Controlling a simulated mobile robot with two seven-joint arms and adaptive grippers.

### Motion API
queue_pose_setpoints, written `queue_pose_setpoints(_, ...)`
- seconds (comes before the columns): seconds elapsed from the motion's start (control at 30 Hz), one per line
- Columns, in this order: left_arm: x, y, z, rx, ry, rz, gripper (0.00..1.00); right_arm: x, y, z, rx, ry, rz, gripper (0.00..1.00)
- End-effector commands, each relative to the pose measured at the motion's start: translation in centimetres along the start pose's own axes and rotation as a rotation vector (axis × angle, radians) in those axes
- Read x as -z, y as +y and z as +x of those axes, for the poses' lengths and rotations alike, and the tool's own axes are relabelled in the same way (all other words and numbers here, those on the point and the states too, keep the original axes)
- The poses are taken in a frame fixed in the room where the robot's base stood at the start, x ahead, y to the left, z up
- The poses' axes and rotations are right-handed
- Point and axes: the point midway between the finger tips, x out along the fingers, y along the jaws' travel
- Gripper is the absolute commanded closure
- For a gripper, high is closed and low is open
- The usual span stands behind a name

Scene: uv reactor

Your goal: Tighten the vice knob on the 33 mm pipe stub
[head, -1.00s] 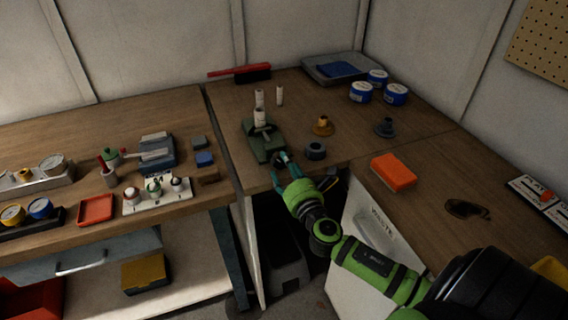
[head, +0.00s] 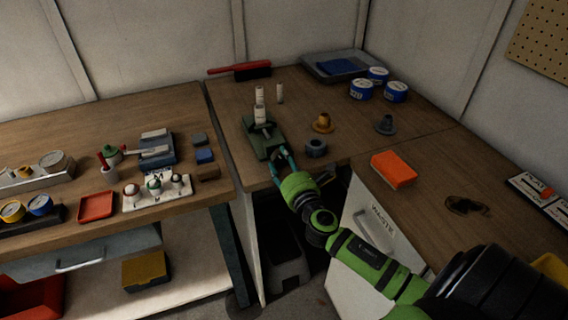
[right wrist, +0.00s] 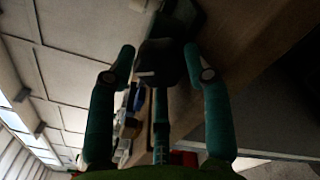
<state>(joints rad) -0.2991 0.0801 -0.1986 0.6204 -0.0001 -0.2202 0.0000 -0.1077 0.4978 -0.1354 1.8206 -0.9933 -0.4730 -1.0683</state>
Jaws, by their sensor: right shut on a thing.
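The green vice (head: 258,143) stands near the front edge of the back bench. A white pipe stub (head: 260,114) stands upright in its jaws; I cannot read its size. My right gripper (head: 282,158) is at the front end of the vice, coming from the front. In the right wrist view its two fingers (right wrist: 160,58) are on either side of the dark vice knob (right wrist: 160,66), shut on it. In the head view the fingers mostly hide the knob. My left gripper is not in view.
An orange block (head: 394,169) lies farther right. The bench left of the vice is clear.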

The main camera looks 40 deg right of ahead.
Motion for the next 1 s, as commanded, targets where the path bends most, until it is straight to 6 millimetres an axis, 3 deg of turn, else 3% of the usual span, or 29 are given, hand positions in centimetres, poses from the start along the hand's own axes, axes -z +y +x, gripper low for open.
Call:
queue_pose_setpoints(0.17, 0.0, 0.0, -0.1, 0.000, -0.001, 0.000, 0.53, -0.3, 0.0, 0.1, 0.001, -0.006, -0.001, 0.82)
queue_pose_setpoints(0.2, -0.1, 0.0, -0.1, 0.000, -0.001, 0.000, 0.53, -0.3, 0.0, 0.1, 0.000, -0.007, -0.002, 0.40)
queue_pose_setpoints(0.63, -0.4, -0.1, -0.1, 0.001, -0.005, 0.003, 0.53, -0.1, 0.0, -0.6, 0.000, -0.002, -0.004, 0.40)
queue_pose_setpoints(0.77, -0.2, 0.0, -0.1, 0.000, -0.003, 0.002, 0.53, 0.0, 0.0, -2.5, 0.000, 0.001, -0.003, 0.40)
queue_pose_setpoints(1.0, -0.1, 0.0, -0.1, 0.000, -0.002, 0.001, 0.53, -0.1, -0.1, -7.6, 0.002, -0.001, -0.001, 0.40)
